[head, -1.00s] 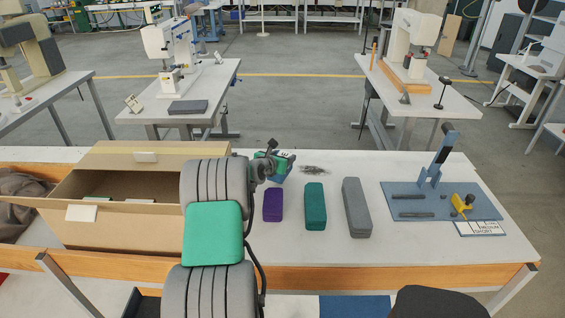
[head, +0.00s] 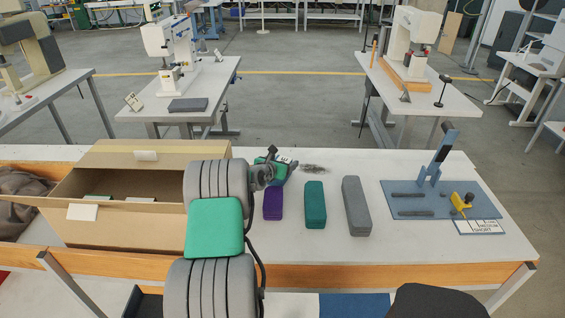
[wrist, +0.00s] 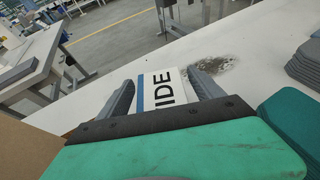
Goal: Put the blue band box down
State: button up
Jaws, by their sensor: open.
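In the head view my gripper (head: 283,166) is over the back part of the table, behind the purple block. My arm and gripper hide most of the box there. I cannot tell whether its underside touches the table.
A purple block (head: 273,205), a teal block (head: 315,205) and a grey block (head: 356,205) stand on the white table (head: 420,240). An open cardboard box (head: 130,220) is at left. A blue press plate (head: 470,205) is at right. A dark patch (head: 314,168) lies near my gripper.

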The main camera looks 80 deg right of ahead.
jog(key=b+v, duration=0.1)
jog(key=v, duration=0.5)
jog(key=shift+w+a+r, duration=0.1)
jog(key=shift+a+r, duration=0.35)
jog(key=shift+a, duration=0.3)
